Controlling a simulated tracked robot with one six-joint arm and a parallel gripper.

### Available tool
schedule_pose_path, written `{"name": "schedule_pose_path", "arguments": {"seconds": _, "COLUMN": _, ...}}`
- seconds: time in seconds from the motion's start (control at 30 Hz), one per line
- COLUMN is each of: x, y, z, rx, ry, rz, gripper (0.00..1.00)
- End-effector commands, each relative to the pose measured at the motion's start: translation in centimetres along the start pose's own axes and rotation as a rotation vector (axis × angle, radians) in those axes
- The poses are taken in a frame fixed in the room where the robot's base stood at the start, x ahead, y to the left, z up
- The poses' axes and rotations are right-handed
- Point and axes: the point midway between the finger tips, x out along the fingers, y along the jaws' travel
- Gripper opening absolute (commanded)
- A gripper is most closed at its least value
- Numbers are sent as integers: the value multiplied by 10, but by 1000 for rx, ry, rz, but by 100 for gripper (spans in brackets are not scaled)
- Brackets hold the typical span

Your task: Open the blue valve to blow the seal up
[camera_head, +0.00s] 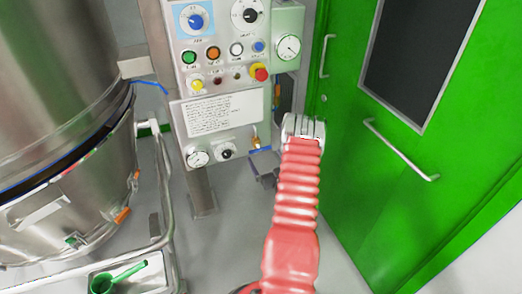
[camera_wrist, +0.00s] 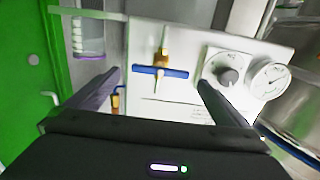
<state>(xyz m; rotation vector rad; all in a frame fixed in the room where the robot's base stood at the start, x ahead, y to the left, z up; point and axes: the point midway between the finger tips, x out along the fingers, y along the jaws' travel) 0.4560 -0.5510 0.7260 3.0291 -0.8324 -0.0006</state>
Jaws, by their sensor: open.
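The blue valve is a blue bar handle (camera_wrist: 160,72) on a brass stem (camera_wrist: 162,50) at the edge of a white panel. In the wrist view the bar lies crosswise between my two dark fingers, with a gap on either side. My gripper (camera_wrist: 158,95) is open and empty. In the head view my dark gripper (camera_head: 264,165) is just below the brass fitting (camera_head: 256,142), and a bit of the blue handle (camera_head: 261,150) shows by it. I cannot tell whether the fingers have reached the handle's depth.
A round black knob (camera_wrist: 229,76) and a pressure gauge (camera_wrist: 269,78) sit beside the valve. The control panel (camera_head: 222,70) with buttons stands above. A green door (camera_head: 400,170) is at the right and a large steel vessel (camera_head: 60,100) at the left, with a rail before it.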

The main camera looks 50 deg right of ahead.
Motion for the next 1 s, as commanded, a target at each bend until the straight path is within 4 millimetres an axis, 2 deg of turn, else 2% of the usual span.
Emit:
{"name": "schedule_pose_path", "arguments": {"seconds": 0.2, "x": 35, "y": -2, "z": 0, "rx": -1, "ry": 1, "rz": -2, "gripper": 100}}
{"name": "schedule_pose_path", "arguments": {"seconds": 0.43, "x": 60, "y": -1, "z": 0, "rx": -1, "ry": 1, "rz": -1, "gripper": 100}}
{"name": "schedule_pose_path", "arguments": {"seconds": 0.8, "x": 65, "y": -1, "z": 0, "rx": 1, "ry": -1, "rz": -1, "gripper": 100}}
{"name": "schedule_pose_path", "arguments": {"seconds": 1.0, "x": 65, "y": -1, "z": 0, "rx": 0, "ry": 0, "rz": -1, "gripper": 87}}
